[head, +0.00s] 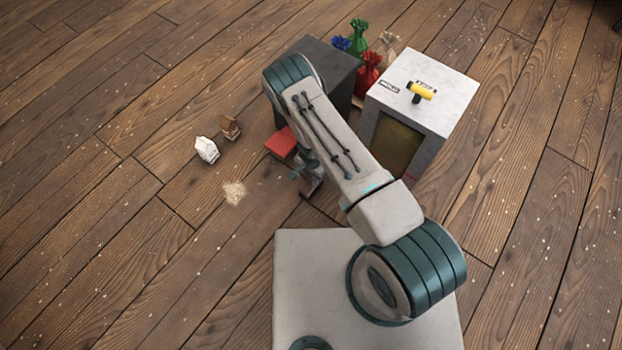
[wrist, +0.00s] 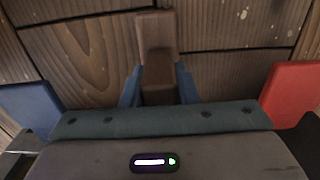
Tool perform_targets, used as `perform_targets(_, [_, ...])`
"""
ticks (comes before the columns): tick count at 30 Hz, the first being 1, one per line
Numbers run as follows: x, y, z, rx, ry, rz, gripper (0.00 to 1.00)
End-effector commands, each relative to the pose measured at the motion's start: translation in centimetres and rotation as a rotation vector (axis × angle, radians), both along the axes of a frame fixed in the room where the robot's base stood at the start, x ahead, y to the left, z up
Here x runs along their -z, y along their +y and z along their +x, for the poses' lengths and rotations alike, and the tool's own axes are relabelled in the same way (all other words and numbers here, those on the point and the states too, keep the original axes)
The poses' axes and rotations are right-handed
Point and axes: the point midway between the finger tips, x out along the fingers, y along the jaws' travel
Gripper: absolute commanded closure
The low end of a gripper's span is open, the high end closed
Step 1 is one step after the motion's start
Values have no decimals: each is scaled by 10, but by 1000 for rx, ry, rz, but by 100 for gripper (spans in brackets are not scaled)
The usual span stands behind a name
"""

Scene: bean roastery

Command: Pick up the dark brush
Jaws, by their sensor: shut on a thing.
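In the wrist view a dark brown block-shaped thing, which I take for the dark brush (wrist: 157,32), lies between the two blue fingers of my gripper (wrist: 158,84). The fingers are shut on it, one on each side, and its far end sticks out beyond them. In the head view my gripper (head: 305,175) is low near the floor, left of my arm, and only a small brown part of the brush (head: 312,188) shows under it. I cannot tell whether the brush touches the floor.
A red block (head: 280,142) is close beside my gripper. A blue thing (wrist: 32,108) is at the wrist view's left. A white carton (head: 206,149), a brown one (head: 230,127) and spilled grains (head: 234,192) lie left. A white cabinet (head: 448,88) stands right, with several sacks behind.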

Motion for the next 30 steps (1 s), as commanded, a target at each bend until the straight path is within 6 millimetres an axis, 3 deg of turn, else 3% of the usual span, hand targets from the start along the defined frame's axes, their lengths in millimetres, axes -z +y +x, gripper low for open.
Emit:
perform_targets(5, [-16, 0, 1, 0, -2, 1, 100])
perform_targets(12, [-65, 1, 1, -1, -1, 2, 100])
perform_targets(18, [-94, 0, 0, -1, 0, 0, 100])
perform_targets(29, [-100, 0, 0, -1, 0, 0, 100])
perform_targets(30, [-100, 0, 0, -1, 0, 0, 79])
